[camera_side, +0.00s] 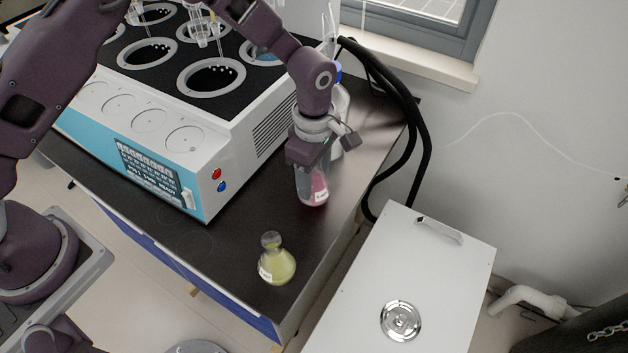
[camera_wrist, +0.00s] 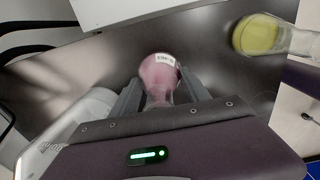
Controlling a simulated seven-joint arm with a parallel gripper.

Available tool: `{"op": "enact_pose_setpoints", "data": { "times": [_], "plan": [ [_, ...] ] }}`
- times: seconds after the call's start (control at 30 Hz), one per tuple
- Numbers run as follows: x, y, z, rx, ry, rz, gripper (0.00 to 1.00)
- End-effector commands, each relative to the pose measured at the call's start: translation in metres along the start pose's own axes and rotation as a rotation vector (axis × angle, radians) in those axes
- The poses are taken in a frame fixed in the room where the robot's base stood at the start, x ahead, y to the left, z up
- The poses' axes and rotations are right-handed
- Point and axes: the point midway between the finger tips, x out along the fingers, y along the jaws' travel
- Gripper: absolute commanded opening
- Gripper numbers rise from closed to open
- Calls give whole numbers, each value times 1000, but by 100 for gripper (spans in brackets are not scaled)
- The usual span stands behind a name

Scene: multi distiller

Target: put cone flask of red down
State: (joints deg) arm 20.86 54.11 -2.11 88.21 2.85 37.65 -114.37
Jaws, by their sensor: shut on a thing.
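The cone flask of red (camera_side: 314,190) holds pink-red liquid and carries a white label. It is upright, low over or on the dark bench top; I cannot tell whether its base touches. My gripper (camera_side: 311,165) is shut on its upper part, which the gripper hides in the side view. In the wrist view the red flask (camera_wrist: 160,76) sits between the two fingers of my gripper (camera_wrist: 160,90). A flask of yellow-green liquid (camera_side: 277,266) stands apart on the bench, nearer the front corner. It also shows at the top right of the wrist view (camera_wrist: 258,35).
The multi distiller (camera_side: 199,168), white and blue with round wells, fills the left of the bench (camera_side: 215,250). A bottle with a blue cap (camera_side: 340,100) stands behind my gripper. Black hoses (camera_side: 408,130) run along the right edge. A white box (camera_side: 440,290) stands to the right.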

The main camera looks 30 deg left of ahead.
Motion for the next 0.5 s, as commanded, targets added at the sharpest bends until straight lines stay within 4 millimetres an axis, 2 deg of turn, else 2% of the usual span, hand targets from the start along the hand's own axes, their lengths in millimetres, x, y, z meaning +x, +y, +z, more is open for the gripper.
{"op": "enact_pose_setpoints", "data": {
  "times": [0.2, 0.5],
  "plan": [
    [-29, 0, 1, 2, -1, 2, 4],
    [-60, 0, 0, 1, 0, 0, 4]
  ]
}}
